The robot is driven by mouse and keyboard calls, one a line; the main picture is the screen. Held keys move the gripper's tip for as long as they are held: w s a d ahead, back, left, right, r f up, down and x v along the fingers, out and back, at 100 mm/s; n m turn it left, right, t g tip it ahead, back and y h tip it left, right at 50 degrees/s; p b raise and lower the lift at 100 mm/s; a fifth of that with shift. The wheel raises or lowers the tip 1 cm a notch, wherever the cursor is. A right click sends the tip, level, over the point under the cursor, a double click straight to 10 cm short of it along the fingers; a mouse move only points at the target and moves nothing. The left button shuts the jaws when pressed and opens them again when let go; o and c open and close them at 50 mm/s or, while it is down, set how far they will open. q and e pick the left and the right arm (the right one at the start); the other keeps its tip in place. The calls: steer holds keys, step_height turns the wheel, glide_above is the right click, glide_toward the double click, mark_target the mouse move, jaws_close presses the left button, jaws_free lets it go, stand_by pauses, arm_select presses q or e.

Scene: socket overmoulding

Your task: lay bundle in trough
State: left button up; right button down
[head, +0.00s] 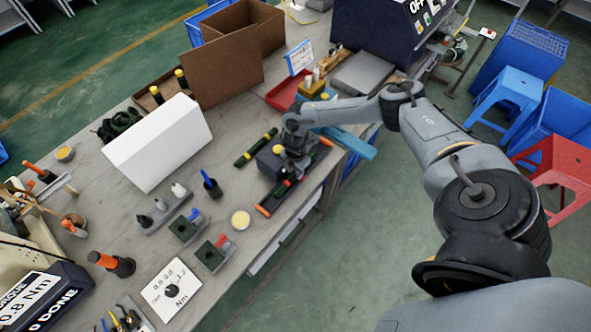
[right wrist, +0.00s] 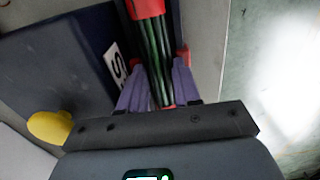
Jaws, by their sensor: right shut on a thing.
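My right gripper (head: 293,168) is at the right part of the workbench, beside a dark block with a yellow knob (head: 278,149). In the right wrist view its purple fingers (right wrist: 160,92) are shut on the bundle (right wrist: 157,55), several dark green and black strands with a red part at the far end. In the head view the bundle (head: 276,197) is dark with an orange-red end, partly hidden by the gripper. I cannot clearly tell which thing is the trough, or whether the bundle touches anything below. My left gripper is not in view.
A green-black rod with yellow ends (head: 256,147) lies left of the dark block. A red bin (head: 283,96) and a brown box (head: 225,70) stand behind. A white box (head: 160,145) and small dark holders (head: 213,254) are to the left. The bench's front edge is close.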

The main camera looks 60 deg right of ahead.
mark_target(295, 172)
steer(key=shift+f, duration=0.3)
steer(key=c, duration=1)
jaws_free()
steer(key=shift+o, duration=1.4)
steer(key=shift+s, duration=0.2)
steer(key=shift+f, duration=0.1)
steer(key=shift+d, duration=0.1)
step_height(295, 172, up, 11)
steer(key=p, duration=0.1)
